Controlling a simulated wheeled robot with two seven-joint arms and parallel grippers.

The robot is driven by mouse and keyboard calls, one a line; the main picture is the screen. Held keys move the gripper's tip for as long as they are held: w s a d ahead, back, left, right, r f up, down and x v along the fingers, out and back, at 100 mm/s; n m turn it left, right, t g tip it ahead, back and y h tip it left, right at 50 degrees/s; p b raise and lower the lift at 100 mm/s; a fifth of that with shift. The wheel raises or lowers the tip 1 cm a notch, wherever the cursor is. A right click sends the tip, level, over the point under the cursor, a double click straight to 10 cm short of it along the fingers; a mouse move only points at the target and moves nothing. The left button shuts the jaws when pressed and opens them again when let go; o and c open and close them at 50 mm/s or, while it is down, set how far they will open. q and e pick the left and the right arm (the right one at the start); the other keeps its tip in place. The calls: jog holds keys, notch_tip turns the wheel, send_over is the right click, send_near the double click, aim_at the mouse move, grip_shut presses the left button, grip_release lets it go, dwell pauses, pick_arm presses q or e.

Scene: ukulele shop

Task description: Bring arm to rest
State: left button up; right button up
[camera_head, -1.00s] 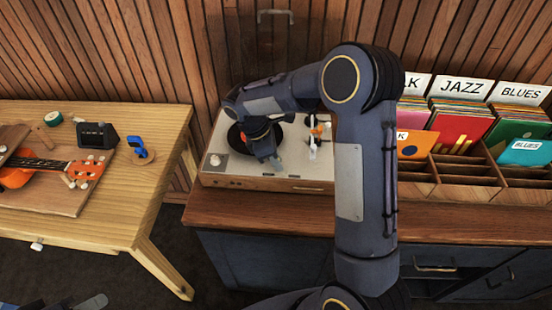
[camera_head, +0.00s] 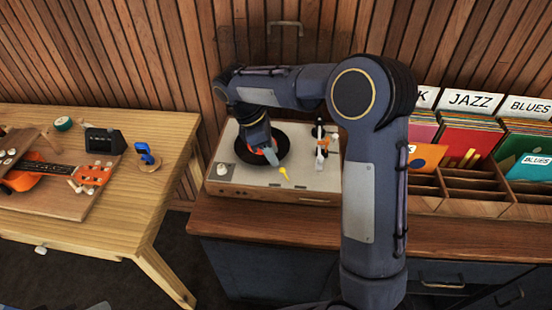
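My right arm rises in front of the cabinet and bends left over the record player (camera_head: 305,196). My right gripper (camera_head: 274,162) points down over the black record (camera_head: 243,150), which has an orange-red centre. Its fingers are small and partly seen, so I cannot tell whether they are open or shut. A small yellow piece (camera_head: 284,172) shows just beyond the fingertips; I cannot tell whether it touches them. The white and orange tonearm (camera_head: 321,146) stands to the right of the record. My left gripper is not in view.
A wooden table (camera_head: 150,190) at left bears an orange ukulele (camera_head: 50,176), a dark box (camera_head: 105,141) and a blue device (camera_head: 144,152) on a round stand. Record bins (camera_head: 470,186) with genre cards stand at right on the wooden counter (camera_head: 270,218). The floor between table and cabinet looks clear.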

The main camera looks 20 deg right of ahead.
jog(key=shift+r, duration=0.15)
dwell(0.3)
jog(key=s+d+r+m+t+y, duration=0.1)
jog(key=s+r+m+t+y, duration=0.2)
jog(key=s, duration=0.4)
jog(key=s+d+r+m+y, duration=0.1)
jog(key=s+r+m+y, duration=0.15)
jog(key=s+m, duration=0.35)
jog(key=s+a+m+t+y, duration=0.1)
jog(key=s+a+m+t, duration=0.1)
jog(key=s, duration=0.4)
jog(key=s+a+f+m+t+y, duration=0.1)
jog(key=s+a+m+t, duration=0.1)
jog(key=s, duration=0.4)
jog(key=m+t, duration=0.1)
jog(key=m, duration=0.1)
jog(key=shift+f+m, duration=0.25)
jog(key=shift+m, duration=0.15)
jog(key=shift+s, duration=0.1)
jog(key=shift+c, duration=0.4)
